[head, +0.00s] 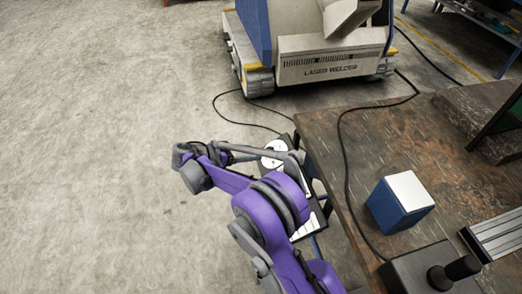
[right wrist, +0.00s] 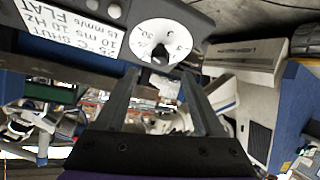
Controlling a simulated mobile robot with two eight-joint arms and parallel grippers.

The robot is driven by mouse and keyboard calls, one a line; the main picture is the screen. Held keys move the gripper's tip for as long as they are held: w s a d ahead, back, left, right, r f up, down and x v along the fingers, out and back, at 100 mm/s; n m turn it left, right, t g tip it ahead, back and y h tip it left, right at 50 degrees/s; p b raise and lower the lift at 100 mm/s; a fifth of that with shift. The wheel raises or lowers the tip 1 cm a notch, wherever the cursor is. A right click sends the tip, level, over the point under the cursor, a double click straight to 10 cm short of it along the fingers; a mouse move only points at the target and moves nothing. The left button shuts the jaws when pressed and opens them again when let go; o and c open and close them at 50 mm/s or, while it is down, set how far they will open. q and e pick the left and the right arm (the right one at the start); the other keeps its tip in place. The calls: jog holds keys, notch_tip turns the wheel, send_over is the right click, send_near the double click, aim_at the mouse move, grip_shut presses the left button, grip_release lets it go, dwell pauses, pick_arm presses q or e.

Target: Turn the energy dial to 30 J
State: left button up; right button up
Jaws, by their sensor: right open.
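The energy dial is a white round face (right wrist: 172,30) with small black numerals and a black knob (right wrist: 160,53) at its middle, at the top of the right wrist view. The numerals and the knob's setting are too small to read surely. My right gripper (right wrist: 160,76) is open, with its two dark fingers pointing up toward the dial. In the picture the knob lies between and just beyond the fingertips; I see no contact. In the head view a white disc, probably the dial face (head: 271,161), shows partly behind my purple right arm. My left gripper is out of view.
A white card (right wrist: 60,38) with upside-down settings text is beside the dial on the dark panel. The workbench (head: 375,140) holds a blue box with a white top (head: 401,201) and a joystick box (head: 430,275). A laser welder (head: 330,60) stands behind; floor at left is clear.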

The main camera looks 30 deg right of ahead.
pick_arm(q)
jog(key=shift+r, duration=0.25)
pick_arm(e)
jog(key=shift+v, duration=1.8)
jog(key=s+d+r+n+t+y, duration=0.1)
jog(key=s+r+n+y, duration=0.1)
jog(key=s+n+y, duration=0.3)
jog(key=s+d+r+n+y, duration=0.1)
jog(key=s+d+r+n, duration=0.15)
jog(key=s, duration=0.45)
jog(key=s+a+f+n+t+y, duration=0.2)
jog(key=s+a+n+y, duration=0.15)
jog(key=s, duration=0.65)
jog(key=s+a+f+n+t+y, duration=0.2)
jog(key=s+a+f+n+y, duration=0.15)
jog(key=s, duration=0.55)
pick_arm(q)
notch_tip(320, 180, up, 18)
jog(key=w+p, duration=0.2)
jog(key=p, duration=1.4)
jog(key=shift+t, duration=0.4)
pick_arm(e)
notch_tip(320, 180, up, 19)
jog(key=w+n, duration=0.1)
jog(key=w, duration=0.1)
jog(key=shift+t, duration=0.3)
